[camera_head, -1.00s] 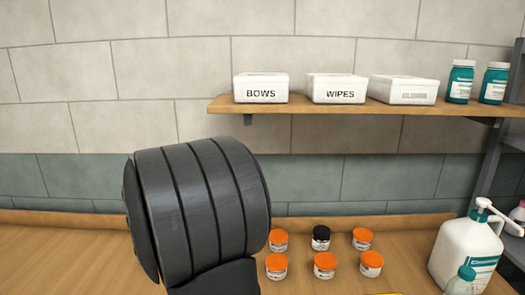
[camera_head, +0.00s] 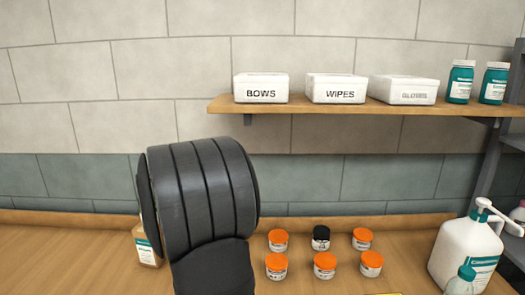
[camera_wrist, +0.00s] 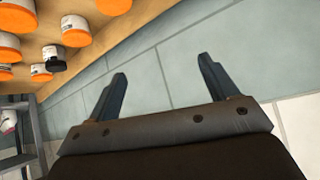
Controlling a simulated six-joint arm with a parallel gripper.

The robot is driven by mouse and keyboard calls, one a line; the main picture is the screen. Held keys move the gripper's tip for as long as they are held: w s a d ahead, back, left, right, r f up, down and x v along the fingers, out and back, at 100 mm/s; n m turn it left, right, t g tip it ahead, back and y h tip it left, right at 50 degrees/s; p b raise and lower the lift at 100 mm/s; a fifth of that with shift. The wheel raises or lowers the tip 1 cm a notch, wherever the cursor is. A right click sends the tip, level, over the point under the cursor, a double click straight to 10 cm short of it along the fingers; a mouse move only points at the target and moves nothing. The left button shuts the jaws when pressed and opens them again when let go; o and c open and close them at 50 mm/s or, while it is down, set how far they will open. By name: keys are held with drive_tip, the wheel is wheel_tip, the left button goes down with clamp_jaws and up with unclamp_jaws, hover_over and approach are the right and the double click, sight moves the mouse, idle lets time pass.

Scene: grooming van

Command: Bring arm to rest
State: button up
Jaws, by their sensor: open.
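My gripper (camera_wrist: 165,88) shows in the wrist view with its two fingers spread apart and nothing between them. Grey-green wall tiles lie behind the fingers. In the head view, my dark ribbed arm link stands left of centre over the counter (camera_head: 60,255). The gripper itself does not show there.
Several small jars with orange lids (camera_head: 325,262) and one black-lidded jar (camera_head: 320,238) stand right of my arm. A bottle (camera_head: 148,245) is partly hidden behind it. A white pump jug (camera_head: 465,250) stands at right. The shelf (camera_head: 340,110) holds labelled boxes and teal bottles.

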drive_tip(key=s+d+f+m+g+y, duration=0.2)
drive_tip(key=f+m+g, duration=0.4)
drive_tip(key=m, duration=0.6)
drive_tip(key=shift+s+d+f+m+y, duration=0.35)
drive_tip(key=shift+s+f+y, duration=0.15)
drive_tip(key=shift+f+y, duration=0.85)
